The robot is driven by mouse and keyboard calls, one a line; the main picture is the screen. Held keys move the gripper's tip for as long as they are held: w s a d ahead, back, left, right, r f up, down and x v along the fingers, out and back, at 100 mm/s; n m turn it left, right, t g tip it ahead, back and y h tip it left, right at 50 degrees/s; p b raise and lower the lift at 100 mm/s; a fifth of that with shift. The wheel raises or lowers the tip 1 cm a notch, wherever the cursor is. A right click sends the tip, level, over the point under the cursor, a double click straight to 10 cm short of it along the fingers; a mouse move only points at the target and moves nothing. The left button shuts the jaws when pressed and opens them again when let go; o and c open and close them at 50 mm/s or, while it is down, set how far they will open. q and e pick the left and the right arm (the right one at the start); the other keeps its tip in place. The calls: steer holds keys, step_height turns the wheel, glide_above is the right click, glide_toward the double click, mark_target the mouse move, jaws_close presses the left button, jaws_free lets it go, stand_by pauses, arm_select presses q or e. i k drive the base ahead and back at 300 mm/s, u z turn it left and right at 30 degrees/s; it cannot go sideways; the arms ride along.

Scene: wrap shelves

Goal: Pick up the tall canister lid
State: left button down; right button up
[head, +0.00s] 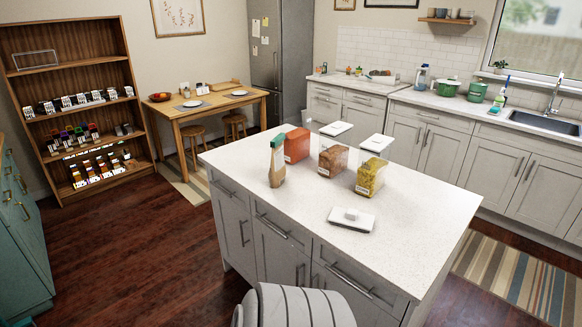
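Three white lids with raised knobs show at the kitchen island (300,222) in the head view. One lid (351,219) lies on the worktop near the front edge, apart from the other goods. I cannot tell whether these two rest on clear canisters, or which lid belongs to the tall canister. Neither of my grippers is in view.
The worktop's left front and right side are clear. A stocked shelf (75,60) and dining table (207,106) stand at the left.

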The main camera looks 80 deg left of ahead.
mark_target(364, 223)
steer(key=u, duration=2.75)
